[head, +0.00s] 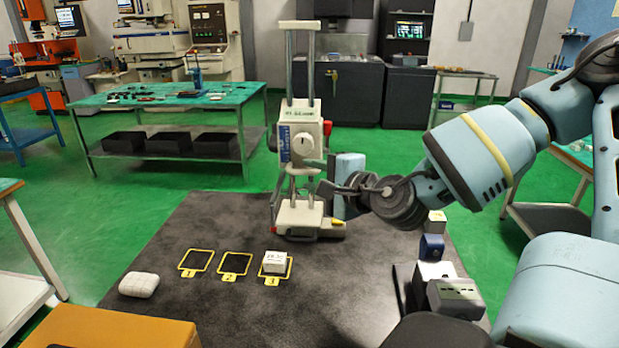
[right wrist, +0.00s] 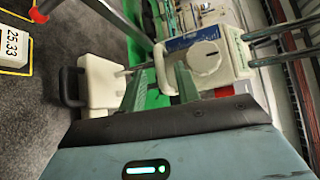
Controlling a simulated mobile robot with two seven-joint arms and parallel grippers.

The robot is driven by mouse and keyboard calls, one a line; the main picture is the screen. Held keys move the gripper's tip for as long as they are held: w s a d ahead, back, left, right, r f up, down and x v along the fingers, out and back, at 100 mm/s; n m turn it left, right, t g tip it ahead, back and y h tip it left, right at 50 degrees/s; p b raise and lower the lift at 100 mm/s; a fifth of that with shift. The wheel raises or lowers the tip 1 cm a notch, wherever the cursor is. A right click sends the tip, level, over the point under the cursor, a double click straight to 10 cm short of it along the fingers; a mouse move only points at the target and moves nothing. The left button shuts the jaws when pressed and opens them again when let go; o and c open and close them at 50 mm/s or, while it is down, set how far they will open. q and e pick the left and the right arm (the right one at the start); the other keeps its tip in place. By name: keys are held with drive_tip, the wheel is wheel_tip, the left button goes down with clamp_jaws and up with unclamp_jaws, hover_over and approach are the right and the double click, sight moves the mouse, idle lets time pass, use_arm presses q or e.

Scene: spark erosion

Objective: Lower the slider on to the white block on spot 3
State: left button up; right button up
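The upright gauge has two columns and a white base (head: 298,220) on the dark mat. Its slider (head: 305,122), with a round knob, is high above the base; it also shows in the right wrist view (right wrist: 207,62). The white block (head: 273,262) sits inside yellow-outlined spot 3 (head: 289,274), left of the base. A block face reading 25.33 is at the left edge of the right wrist view (right wrist: 12,48). My right gripper (head: 325,188) is just right of the columns, below the slider. Its fingers (right wrist: 162,85) look apart, with a pale loop showing between them; contact is unclear. My left gripper is not in view.
Spots 1 (head: 195,260) and 2 (head: 235,263) are empty. A white rounded object (head: 139,284) lies front left. Several small blocks, including a blue one (head: 432,247), stand at the mat's right. An orange surface (head: 110,330) is at the lower left.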

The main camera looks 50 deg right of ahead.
drive_tip(key=shift+w+d+f, duration=0.1)
drive_tip(key=shift+w, duration=0.5)
drive_tip(key=shift+c, duration=0.3)
clamp_jaws()
